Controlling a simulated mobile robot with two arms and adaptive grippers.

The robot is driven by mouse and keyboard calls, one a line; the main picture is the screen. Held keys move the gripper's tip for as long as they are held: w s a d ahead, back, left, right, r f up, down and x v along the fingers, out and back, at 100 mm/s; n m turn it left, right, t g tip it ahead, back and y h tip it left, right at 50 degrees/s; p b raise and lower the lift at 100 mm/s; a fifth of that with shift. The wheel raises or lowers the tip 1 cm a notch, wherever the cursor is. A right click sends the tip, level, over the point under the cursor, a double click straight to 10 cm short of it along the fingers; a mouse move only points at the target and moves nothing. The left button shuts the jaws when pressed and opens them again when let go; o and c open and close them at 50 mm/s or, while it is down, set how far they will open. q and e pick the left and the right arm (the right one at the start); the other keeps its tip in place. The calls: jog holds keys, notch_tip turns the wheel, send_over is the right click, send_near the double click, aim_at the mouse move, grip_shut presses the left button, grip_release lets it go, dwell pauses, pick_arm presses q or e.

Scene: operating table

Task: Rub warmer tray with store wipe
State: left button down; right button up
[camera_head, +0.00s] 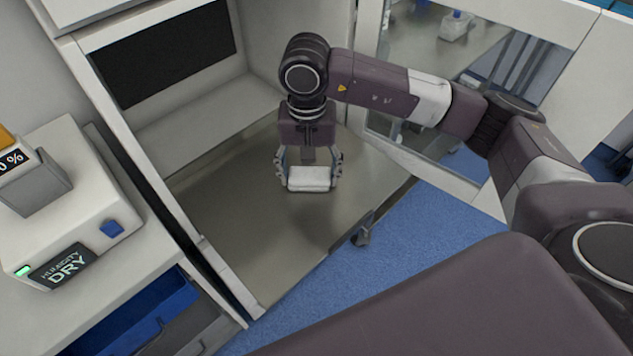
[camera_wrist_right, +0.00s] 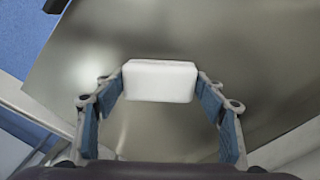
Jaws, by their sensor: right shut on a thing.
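The warmer tray (camera_head: 240,225) is a grey metal sheet that reaches out of the open white cabinet. It fills much of the right wrist view (camera_wrist_right: 245,50), with a dull sheen. My right gripper (camera_head: 309,180) is over the tray, shut on a white block-shaped wipe (camera_head: 309,178). The wipe also shows between the fingers in the right wrist view (camera_wrist_right: 160,81). It is on or just above the tray surface; I cannot tell whether it touches. My left gripper is not in view.
A white humidity device (camera_head: 75,215) reading "DRY" stands on the counter at left, above a blue drawer (camera_head: 130,315). The cabinet's glass door (camera_head: 465,60) stands open at right, behind my right arm. Blue floor (camera_head: 400,235) shows beyond the tray's right edge.

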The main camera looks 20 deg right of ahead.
jog(key=shift+w+a, duration=0.2)
jog(key=shift+w, duration=0.3)
jog(key=shift+w+a+f+b, duration=0.1)
jog(key=shift+w+a+b, duration=0.05)
jog(key=shift+w+b, duration=0.45)
jog(key=shift+w+a+b, duration=0.25)
jog(key=shift+w+b, duration=0.15)
jog(key=shift+w, duration=0.15)
jog(key=shift+w+a+b, duration=0.2)
jog(key=shift+w+b, duration=0.15)
jog(key=shift+w, duration=0.2)
notch_tip(320, 180, up, 6)
jog(key=p, duration=0.3)
